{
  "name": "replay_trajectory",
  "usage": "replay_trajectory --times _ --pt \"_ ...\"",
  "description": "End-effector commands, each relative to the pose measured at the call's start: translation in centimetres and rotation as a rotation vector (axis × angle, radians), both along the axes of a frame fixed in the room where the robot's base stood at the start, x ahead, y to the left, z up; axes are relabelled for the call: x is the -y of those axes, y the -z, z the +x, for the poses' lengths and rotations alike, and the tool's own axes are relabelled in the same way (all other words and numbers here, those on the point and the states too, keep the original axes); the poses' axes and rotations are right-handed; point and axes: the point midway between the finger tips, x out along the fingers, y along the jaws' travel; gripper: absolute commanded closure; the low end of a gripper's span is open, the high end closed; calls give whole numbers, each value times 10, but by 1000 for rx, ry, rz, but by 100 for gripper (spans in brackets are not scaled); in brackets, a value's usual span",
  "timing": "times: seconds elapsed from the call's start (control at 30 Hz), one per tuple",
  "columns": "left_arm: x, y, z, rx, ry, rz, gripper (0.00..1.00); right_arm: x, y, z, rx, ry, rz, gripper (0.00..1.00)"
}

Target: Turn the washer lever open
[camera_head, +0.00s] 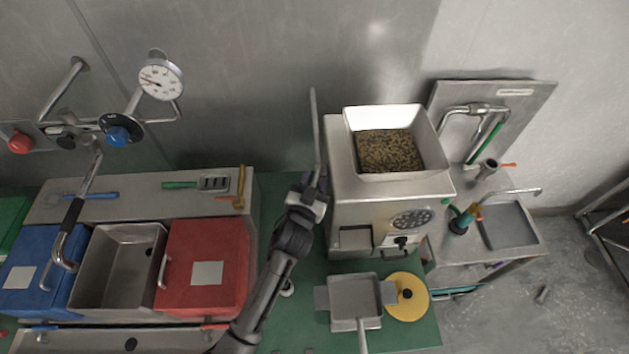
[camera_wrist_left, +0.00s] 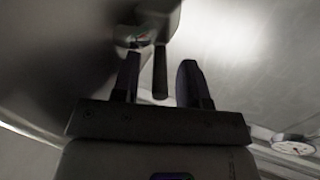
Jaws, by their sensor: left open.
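A long thin grey bar (camera_head: 315,130) stands upright at the left side of the grinder; I cannot tell for sure whether it is the washer lever. My left gripper (camera_head: 315,184) is at the bar's lower end, close beside the grinder's left wall. In the left wrist view the gripper (camera_wrist_left: 160,88) is open, its two dark fingers pointing away from the camera. A dark rod (camera_wrist_left: 160,72) shows between the fingers, apart from both. It extends from a rounded grey part (camera_wrist_left: 158,18) above. My right gripper is not in view.
The grinder (camera_head: 385,205) carries a hopper of beans (camera_head: 389,151). A metal pan (camera_head: 355,297) and yellow lid (camera_head: 408,297) lie in front. Red (camera_head: 206,268) and blue (camera_head: 35,268) bins stand left. A sink (camera_head: 510,226) with a tap is right. A gauge (camera_head: 160,80) is on the wall pipes.

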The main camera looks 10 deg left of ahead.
Motion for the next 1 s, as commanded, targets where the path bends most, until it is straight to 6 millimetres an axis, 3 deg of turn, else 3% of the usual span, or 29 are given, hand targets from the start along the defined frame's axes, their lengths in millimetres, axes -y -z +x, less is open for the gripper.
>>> replay_trajectory --times 0.27,0.7,1.0 --pt "-1 2 -14 -1 0 0 60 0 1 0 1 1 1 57" --pt "-7 2 -97 -1 1 -2 60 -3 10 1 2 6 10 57" --pt "-10 1 -131 -1 0 -1 60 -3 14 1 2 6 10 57"
